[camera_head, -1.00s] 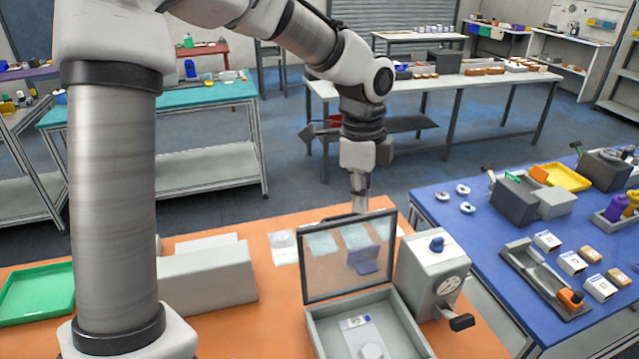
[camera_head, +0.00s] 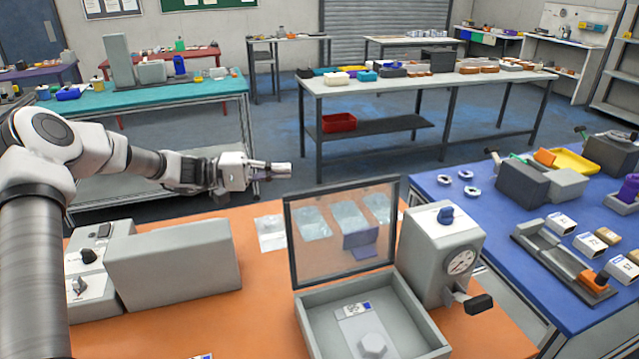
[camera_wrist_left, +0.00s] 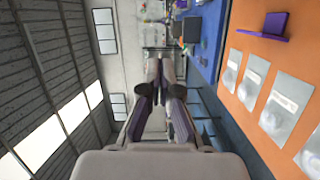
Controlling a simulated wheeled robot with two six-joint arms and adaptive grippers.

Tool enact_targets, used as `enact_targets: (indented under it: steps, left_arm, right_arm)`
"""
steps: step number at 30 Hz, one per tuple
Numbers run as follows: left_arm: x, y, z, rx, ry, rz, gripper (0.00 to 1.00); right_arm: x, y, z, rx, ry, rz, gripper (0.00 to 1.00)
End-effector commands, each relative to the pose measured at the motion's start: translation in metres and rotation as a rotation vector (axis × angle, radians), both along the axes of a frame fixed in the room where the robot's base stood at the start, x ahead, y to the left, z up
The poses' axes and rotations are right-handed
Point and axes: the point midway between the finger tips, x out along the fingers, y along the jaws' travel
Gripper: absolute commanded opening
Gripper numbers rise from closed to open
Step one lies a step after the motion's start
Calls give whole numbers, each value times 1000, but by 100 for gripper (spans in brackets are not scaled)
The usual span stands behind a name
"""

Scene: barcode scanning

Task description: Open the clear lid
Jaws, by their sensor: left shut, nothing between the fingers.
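The clear lid (camera_head: 342,232) has a dark frame and stands upright, open, at the back edge of a grey box (camera_head: 415,318) on the orange table. Inside the box lie a labelled packet (camera_head: 352,318) and a light hexagonal piece (camera_head: 372,344). My left gripper (camera_head: 289,170) is to the left of and above the lid, apart from it, pointing right. Its fingers are together and empty, and they also show in the left wrist view (camera_wrist_left: 159,65). My right gripper is not in view.
A grey device with a dial and crank (camera_head: 437,258) stands right of the box. A grey block (camera_head: 175,268) stands at the left. Several clear bags (camera_head: 313,223) and a purple stand (camera_head: 361,241) lie behind the lid. The orange table (camera_head: 255,300) is bare between block and box.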

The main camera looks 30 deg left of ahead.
Motion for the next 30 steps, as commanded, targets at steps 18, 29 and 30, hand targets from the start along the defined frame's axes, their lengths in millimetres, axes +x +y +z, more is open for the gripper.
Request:
enact_targets:
  steps: [18,29,30]
  left_arm:
    - [20,-94,0,0,1,-2,0]
    - [17,-97,-4,2,-1,-1,0]
    - [16,-97,-4,4,-2,-1,0]
  right_arm:
    - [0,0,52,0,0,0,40]
    - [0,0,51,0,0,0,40]
    - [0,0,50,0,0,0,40]
